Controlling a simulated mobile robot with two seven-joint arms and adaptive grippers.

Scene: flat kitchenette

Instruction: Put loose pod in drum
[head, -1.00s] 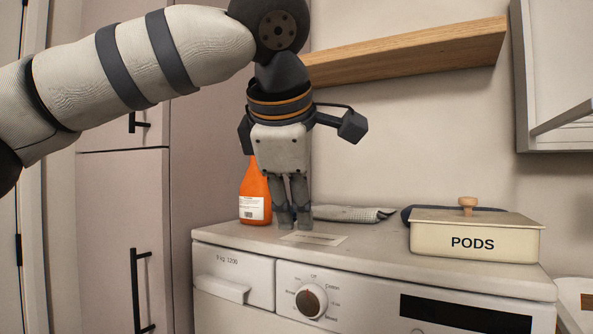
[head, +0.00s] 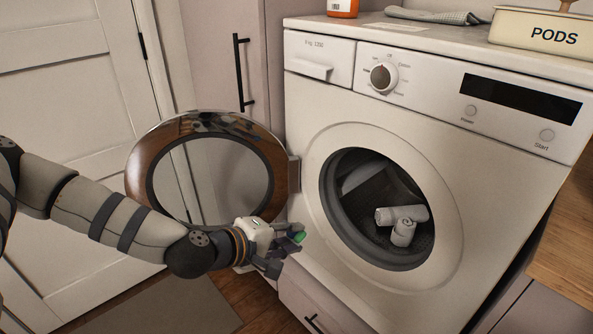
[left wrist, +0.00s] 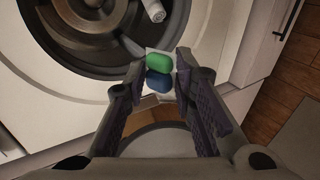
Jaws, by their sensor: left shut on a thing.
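My left gripper (head: 290,250) is in front of the washing machine, just left of and below the round drum opening. It is shut on a pod (head: 299,237), whose green part shows between the fingers. In the left wrist view the pod (left wrist: 158,70) shows green and blue lobes on a whitish base between the fingertips. The drum (head: 350,190) is open and dark inside, with white rolled cloths (head: 402,222) lying in it. The pod is outside the drum. My right gripper is not in view.
The round door (head: 278,165) stands swung open to the left of the opening, close behind my left arm. The pods box (head: 540,32), a grey cloth (head: 432,15) and an orange bottle (head: 342,7) are on the machine top. A wooden counter (head: 565,235) is at the right.

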